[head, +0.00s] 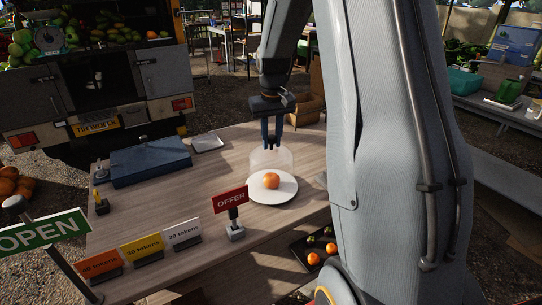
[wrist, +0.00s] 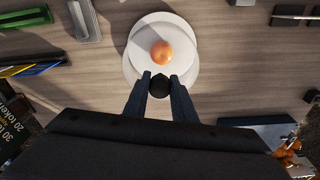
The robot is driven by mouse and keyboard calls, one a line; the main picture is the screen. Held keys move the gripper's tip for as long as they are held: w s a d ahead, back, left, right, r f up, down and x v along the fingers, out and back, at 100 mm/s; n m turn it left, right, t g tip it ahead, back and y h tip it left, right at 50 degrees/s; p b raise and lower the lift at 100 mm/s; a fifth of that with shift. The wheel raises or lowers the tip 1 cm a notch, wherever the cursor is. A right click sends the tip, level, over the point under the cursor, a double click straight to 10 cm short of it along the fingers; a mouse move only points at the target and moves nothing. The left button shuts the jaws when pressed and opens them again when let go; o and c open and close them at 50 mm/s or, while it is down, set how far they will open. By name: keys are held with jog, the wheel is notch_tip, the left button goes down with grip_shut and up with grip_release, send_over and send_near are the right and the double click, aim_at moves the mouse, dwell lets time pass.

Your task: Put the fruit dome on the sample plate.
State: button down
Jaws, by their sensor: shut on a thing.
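The clear fruit dome (head: 272,159) hangs from my gripper (head: 272,145), which is shut on its dark knob (wrist: 160,84). The white sample plate (head: 284,194) lies on the wooden table with an orange (head: 271,180) on it. The plate (wrist: 160,20) and orange (wrist: 161,52) also show in the wrist view. In the head view the dome appears over the plate's far part, behind the orange. In the wrist view the knob is offset from the orange toward my gripper. The dome's lower rim is faint; I cannot tell its exact gap to the plate.
A red OFFER sign (head: 230,200) stands left of the plate, near the token cards (head: 142,247). A blue case (head: 150,162) and a small metal tray (head: 207,143) lie at the back left. A dark fruit tray (head: 300,246) sits in front on the right.

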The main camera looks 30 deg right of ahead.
aim_at(271, 149)
jog(key=shift+f+p, duration=0.55)
jog(key=shift+f, duration=1.95)
jog(key=c, duration=1.5)
grip_release()
jog(key=shift+f, duration=0.1)
jog(key=r+b, duration=0.1)
jog(key=r, duration=0.3)
jog(key=r+b, duration=0.1)
jog(key=r, duration=0.3)
jog(key=s+r+b, duration=0.1)
jog(key=r, duration=0.3)
jog(key=shift+s+a+r, duration=0.1)
jog(key=shift+a, duration=0.05)
